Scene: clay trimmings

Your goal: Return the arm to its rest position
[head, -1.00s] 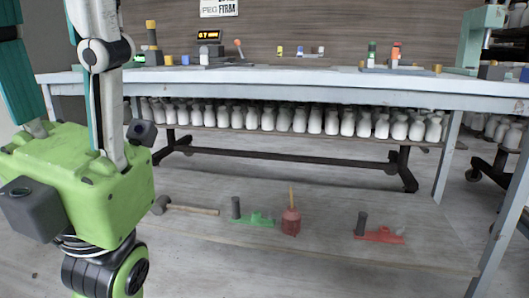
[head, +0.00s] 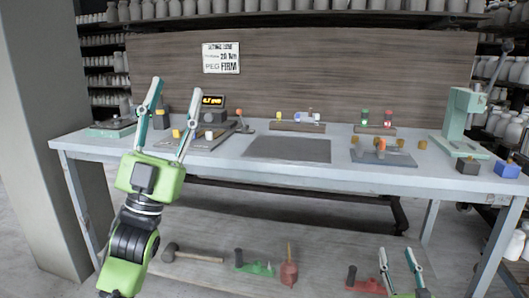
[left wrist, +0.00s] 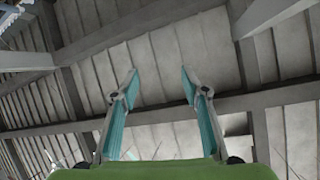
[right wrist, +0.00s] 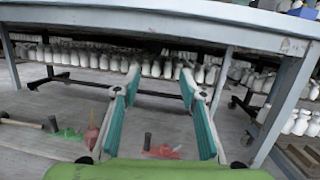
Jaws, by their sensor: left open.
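My left gripper (head: 175,87) points straight up in front of the workbench's left end, its fingers apart with nothing between them. Its wrist view (left wrist: 158,72) shows only roof beams and panels beyond the empty fingers. My right gripper (head: 397,251) is low at the bottom right of the head view, in front of the bench. In the right wrist view (right wrist: 159,70) its fingers are spread and empty, facing the space under the bench. Neither gripper touches anything.
The workbench (head: 240,170) bears a dark mat (head: 287,150), a digital display (head: 211,101), a blue-grey tray (head: 376,158) and a green press (head: 463,118). A pillar (head: 40,130) stands left.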

